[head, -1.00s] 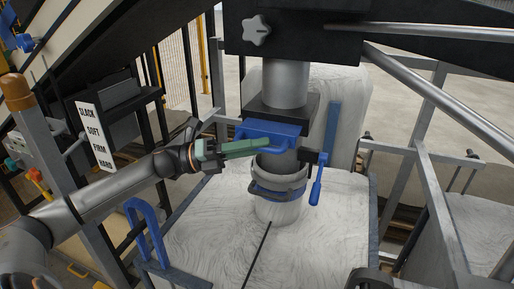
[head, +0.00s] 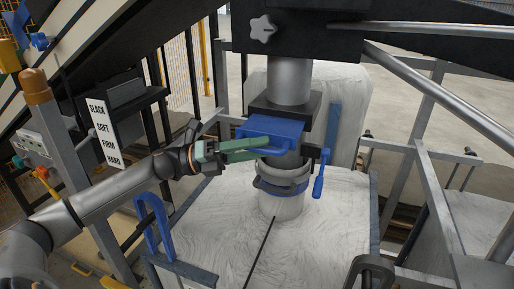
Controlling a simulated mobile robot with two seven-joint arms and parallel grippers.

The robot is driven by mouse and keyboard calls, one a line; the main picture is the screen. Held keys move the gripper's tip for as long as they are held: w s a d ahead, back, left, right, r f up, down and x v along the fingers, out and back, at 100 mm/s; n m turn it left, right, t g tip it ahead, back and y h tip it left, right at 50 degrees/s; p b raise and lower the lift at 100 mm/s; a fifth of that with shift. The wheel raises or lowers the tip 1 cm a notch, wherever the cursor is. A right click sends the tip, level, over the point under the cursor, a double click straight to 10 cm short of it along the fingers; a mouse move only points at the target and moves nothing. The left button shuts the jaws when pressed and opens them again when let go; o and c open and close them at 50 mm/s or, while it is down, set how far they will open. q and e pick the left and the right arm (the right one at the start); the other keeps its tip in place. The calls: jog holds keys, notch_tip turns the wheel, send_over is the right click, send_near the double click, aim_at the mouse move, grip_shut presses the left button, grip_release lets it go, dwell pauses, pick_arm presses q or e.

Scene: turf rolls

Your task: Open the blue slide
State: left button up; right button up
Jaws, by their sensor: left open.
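The blue slide (head: 275,129) is a flat blue plate with a bar handle, set under a black block (head: 287,106) on the grey spout pipe. My left gripper (head: 262,148) comes in from the left with green fingers. The fingers are open, with their tips at the front left of the slide, by its handle bar. The fingers hide part of the handle, and I cannot tell whether they touch it. My right gripper is not in view.
A blue lever (head: 319,174) hangs right of the spout. A clamp ring (head: 283,182) circles the pipe below, over a pale bag top (head: 225,222). A blue hoop (head: 153,225) stands at left. Grey rails (head: 440,190) bound the right side.

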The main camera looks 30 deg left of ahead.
pick_arm(q)
jog(key=shift+a, duration=0.1)
jog(key=shift+s+a+f, duration=0.25)
jog(key=shift+s+a, duration=0.05)
jog(key=shift+a, duration=0.15)
jog(key=b+v, duration=0.1)
jog(key=v, duration=1)
jog(key=shift+r+b, duration=0.15)
jog(key=shift+b, duration=0.2)
jog(key=shift+a, duration=0.1)
